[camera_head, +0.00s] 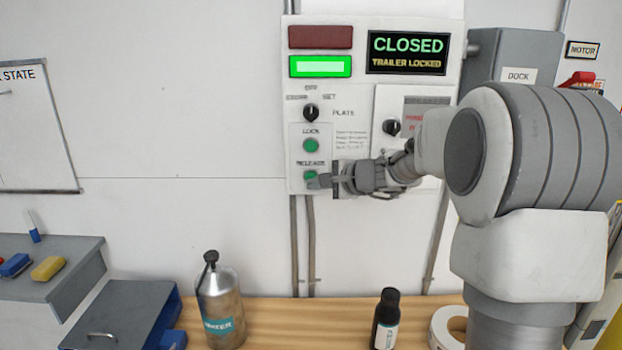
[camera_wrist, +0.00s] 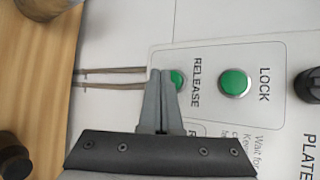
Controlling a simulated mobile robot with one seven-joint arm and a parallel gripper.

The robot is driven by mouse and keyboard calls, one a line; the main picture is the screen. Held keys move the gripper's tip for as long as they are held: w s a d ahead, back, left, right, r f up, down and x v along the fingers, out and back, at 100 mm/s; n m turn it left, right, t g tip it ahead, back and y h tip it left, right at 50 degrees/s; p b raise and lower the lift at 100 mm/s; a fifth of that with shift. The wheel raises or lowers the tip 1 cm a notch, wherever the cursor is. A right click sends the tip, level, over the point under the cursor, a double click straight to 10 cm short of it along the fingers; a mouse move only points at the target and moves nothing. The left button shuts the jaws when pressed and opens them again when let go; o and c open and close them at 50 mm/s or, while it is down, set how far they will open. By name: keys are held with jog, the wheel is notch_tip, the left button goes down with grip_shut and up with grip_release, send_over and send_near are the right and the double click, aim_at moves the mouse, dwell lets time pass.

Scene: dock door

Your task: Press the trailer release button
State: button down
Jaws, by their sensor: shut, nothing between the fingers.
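The control panel (camera_head: 352,80) is on the wall. Its green release button (camera_head: 310,175) is below the green lock button (camera_head: 311,145). In the wrist view the release button (camera_wrist: 177,78) is partly hidden behind my fingers, and the lock button (camera_wrist: 235,83) shows whole beside the fingers. My gripper (camera_head: 318,181) is shut and empty, with its fingertips at the release button; the wrist view also shows the shut fingers (camera_wrist: 159,75). I cannot tell whether the tips touch the button. The display (camera_head: 407,53) reads CLOSED, TRAILER LOCKED. A green lamp (camera_head: 320,67) is lit below a dark red lamp (camera_head: 320,37).
A selector knob (camera_head: 311,113) sits above the lock button, and another knob (camera_head: 391,127) is to its right. A metal water bottle (camera_head: 220,306) and a black bottle (camera_head: 386,318) stand on the wooden bench (camera_head: 290,318). A tape roll (camera_head: 445,325) lies at the right.

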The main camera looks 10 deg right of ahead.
jog(key=shift+w, duration=0.1)
dwell(0.3)
jog(key=shift+w+d, duration=0.1)
jog(key=shift+w, duration=0.25)
jog(key=shift+w, duration=0.4)
dwell(0.6)
dwell(0.3)
jog(key=shift+s+b, duration=0.75)
jog(key=shift+s, duration=0.1)
